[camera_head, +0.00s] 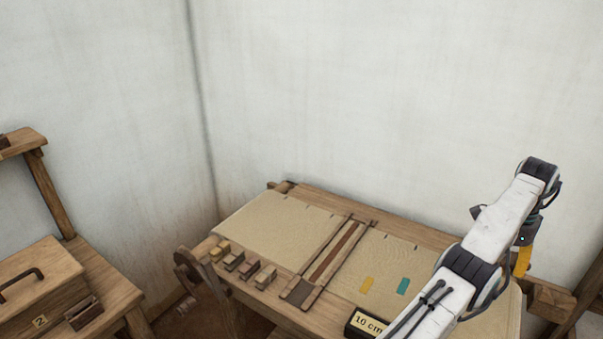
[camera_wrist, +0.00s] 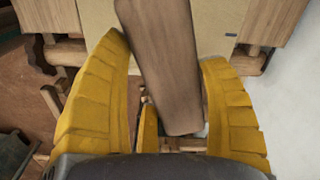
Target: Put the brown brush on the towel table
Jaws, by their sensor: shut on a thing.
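My gripper (camera_wrist: 165,85) has its yellow fingers on both sides of a brown wooden piece (camera_wrist: 162,50) in the wrist view. I take this piece for the brown brush; no bristles show. It is tilted slightly between the fingers. In the head view my gripper (camera_head: 523,258) shows only a yellow part below the arm at the right, and the brush is hidden there. A wooden table with beige cloth (camera_head: 270,222) stands below, probably the towel table. Its cloth also shows at the top of the wrist view (camera_wrist: 230,18).
On the table are several small blocks (camera_head: 248,268), a slatted wooden strip (camera_head: 330,262), yellow and teal patches, and a "10 cm" label (camera_head: 368,324). A wooden box (camera_head: 40,285) sits on a bench at left. White walls stand behind. The cloth's left part is clear.

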